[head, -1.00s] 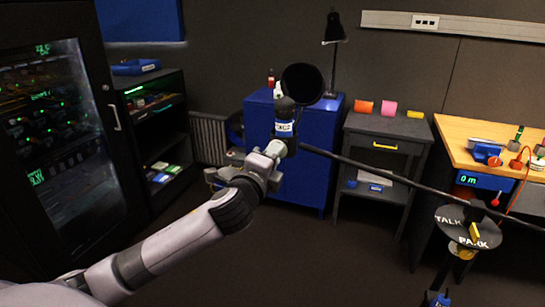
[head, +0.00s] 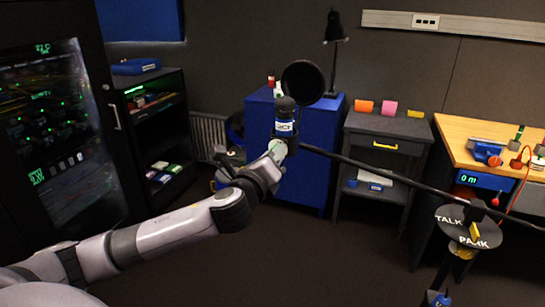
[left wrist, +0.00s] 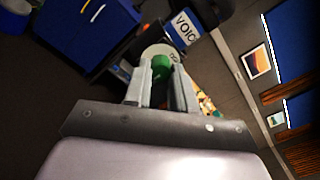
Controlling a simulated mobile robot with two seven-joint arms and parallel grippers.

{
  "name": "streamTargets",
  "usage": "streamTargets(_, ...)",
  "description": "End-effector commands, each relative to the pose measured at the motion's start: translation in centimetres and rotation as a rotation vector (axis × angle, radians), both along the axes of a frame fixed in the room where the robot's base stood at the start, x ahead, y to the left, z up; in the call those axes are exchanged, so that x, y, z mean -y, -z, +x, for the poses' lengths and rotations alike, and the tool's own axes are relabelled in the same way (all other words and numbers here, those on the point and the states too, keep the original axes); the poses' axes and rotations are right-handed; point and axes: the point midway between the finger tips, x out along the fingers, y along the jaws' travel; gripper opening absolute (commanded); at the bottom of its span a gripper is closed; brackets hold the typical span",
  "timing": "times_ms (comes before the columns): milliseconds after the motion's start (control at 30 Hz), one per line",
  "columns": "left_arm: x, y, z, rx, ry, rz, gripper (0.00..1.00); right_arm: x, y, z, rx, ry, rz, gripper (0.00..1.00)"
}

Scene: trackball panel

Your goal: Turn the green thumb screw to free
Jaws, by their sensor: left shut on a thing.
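The green thumb screw (left wrist: 162,62) shows between the fingertips in the left wrist view, in front of a pale round dial (left wrist: 163,50) with small lettering I cannot fully read. It belongs to the black microphone (head: 285,112) with a label reading VOIC, at the end of a long dark boom (head: 380,172). My left gripper (left wrist: 162,88) is shut on the green screw, one finger on each side. In the head view my left gripper (head: 276,151) meets the microphone's lower left side. The fingers hide part of the screw. My right gripper is not in view.
A round pop filter (head: 303,82) is beside the microphone. A disc marked TALK and PARK (head: 468,228) is on the boom's stand. A blue cabinet (head: 302,185) stands behind, a wooden bench (head: 465,133) at right, and a glass-door rack (head: 60,130) at left. The floor between is open.

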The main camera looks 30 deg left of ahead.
Motion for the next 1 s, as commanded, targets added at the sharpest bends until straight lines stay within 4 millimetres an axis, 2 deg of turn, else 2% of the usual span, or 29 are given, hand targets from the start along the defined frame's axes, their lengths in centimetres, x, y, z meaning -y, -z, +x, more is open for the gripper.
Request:
streamTargets(533, -0.06, -0.04, 0.01, -0.005, -0.002, 0.024, 0.0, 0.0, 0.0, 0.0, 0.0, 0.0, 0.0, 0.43)
streamTargets(567, -0.06, -0.03, 0.01, -0.005, -0.002, 0.024, 0.34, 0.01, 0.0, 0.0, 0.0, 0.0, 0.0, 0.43)
streamTargets(600, -0.06, -0.03, 0.01, -0.004, -0.001, 0.024, 0.47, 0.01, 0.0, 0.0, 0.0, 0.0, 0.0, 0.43)
streamTargets(633, -0.05, -0.04, 0.01, -0.004, -0.001, 0.024, 0.5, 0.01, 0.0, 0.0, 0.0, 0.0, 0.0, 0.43)
streamTargets(1000, 0.1, 0.05, -0.4, -0.005, 0.001, 0.023, 0.5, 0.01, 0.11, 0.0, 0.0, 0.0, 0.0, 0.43)
